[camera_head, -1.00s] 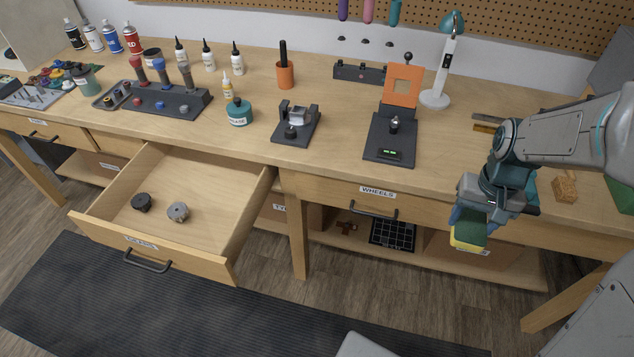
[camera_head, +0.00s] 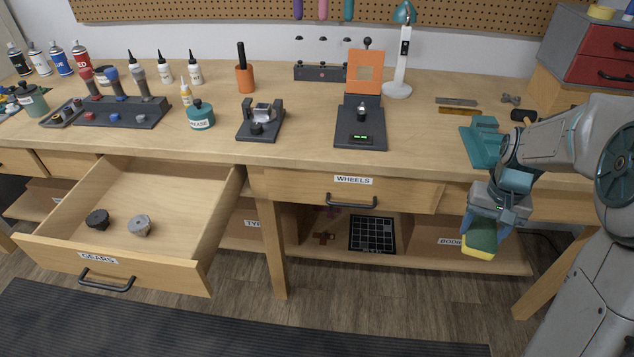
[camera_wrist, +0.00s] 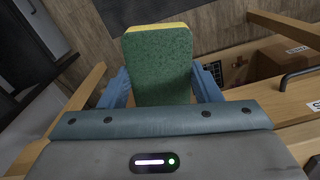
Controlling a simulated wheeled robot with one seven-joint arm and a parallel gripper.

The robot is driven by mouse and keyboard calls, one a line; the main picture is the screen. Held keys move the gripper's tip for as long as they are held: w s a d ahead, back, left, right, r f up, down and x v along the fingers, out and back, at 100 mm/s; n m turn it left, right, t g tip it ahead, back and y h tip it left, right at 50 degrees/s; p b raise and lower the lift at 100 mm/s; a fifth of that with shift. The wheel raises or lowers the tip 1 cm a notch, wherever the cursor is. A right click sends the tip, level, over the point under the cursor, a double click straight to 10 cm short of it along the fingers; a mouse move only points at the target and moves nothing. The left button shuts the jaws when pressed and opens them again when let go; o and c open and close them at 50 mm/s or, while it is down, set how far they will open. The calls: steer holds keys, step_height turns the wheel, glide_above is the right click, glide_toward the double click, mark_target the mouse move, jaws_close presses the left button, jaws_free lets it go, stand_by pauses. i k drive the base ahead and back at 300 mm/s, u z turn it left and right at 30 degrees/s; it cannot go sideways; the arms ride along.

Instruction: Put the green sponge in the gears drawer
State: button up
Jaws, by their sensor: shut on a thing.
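The green sponge (camera_head: 482,238) has a yellow layer and hangs below my gripper (camera_head: 484,222) at the right, in front of the bench edge. My gripper is shut on it; in the wrist view the sponge (camera_wrist: 158,65) sits between the two blue fingers. The gears drawer (camera_head: 140,270) is pulled open at the left, with its label on the front. A black gear (camera_head: 98,219) and a grey gear (camera_head: 139,225) lie in it, and much of its floor is bare. My gripper is well to the right of the drawer.
A bench leg (camera_head: 276,262) stands beside the open drawer. A lower shelf holds a black grid tray (camera_head: 372,234). The bench top (camera_head: 300,130) carries a grease jar (camera_head: 200,114) and several tools.

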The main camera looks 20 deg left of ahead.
mark_target(160, 208)
steer(key=k, duration=0.35)
steer(key=u, duration=3)
steer(key=i, duration=2.3)
steer(key=z, duration=2.5)
